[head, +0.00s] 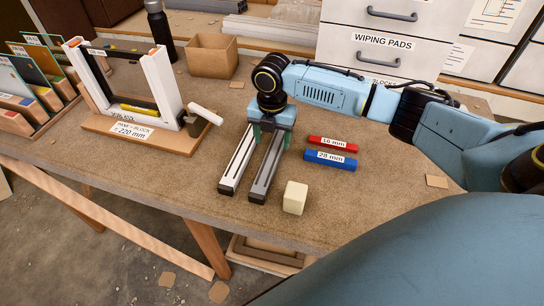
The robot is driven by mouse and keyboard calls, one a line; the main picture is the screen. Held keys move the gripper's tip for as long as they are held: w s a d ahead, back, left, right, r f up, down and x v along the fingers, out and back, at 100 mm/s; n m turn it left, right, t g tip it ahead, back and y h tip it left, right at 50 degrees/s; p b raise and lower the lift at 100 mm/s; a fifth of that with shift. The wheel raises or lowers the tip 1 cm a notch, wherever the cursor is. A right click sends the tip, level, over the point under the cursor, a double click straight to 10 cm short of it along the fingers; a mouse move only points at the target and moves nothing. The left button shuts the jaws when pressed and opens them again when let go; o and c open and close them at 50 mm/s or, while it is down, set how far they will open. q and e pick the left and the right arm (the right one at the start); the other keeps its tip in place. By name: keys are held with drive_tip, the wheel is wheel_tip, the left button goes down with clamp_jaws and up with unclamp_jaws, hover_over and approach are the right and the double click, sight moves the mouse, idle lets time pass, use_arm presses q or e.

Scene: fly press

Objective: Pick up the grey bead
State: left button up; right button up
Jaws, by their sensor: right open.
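The grey bead (264,176) is a long grooved grey bar with a dark end. It lies on the workbench, its near end toward the bench's front edge. A similar, paler bar (236,165) lies alongside on its left, with a narrow gap between. My right gripper (269,138) points down over the grey bead's far end. Its dark fingers are apart, one on each side of that end. The gripper partly hides the far end, and contact cannot be told. My left gripper is not in view.
Red (333,144) and blue (330,160) labelled blocks lie to the right. A cream block (295,198) sits near the front edge. A white-sided fixture (128,95), a pane rack (32,100), a cardboard box (212,56) and a dark bottle (160,30) stand left and behind.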

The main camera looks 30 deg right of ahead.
sight(273, 154)
wheel_tip(273, 154, down, 3)
drive_tip(key=shift+r, duration=0.2)
wheel_tip(273, 154, down, 2)
drive_tip(key=shift+d+f, duration=0.1)
drive_tip(key=shift+f, duration=0.5)
drive_tip(key=c, duration=0.9)
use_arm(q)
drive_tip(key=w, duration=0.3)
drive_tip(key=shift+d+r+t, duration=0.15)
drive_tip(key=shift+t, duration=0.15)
use_arm(e)
drive_tip(key=shift+c, duration=1.3)
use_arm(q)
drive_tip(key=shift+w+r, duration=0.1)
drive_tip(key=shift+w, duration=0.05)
use_arm(e)
wheel_tip(273, 154, up, 10)
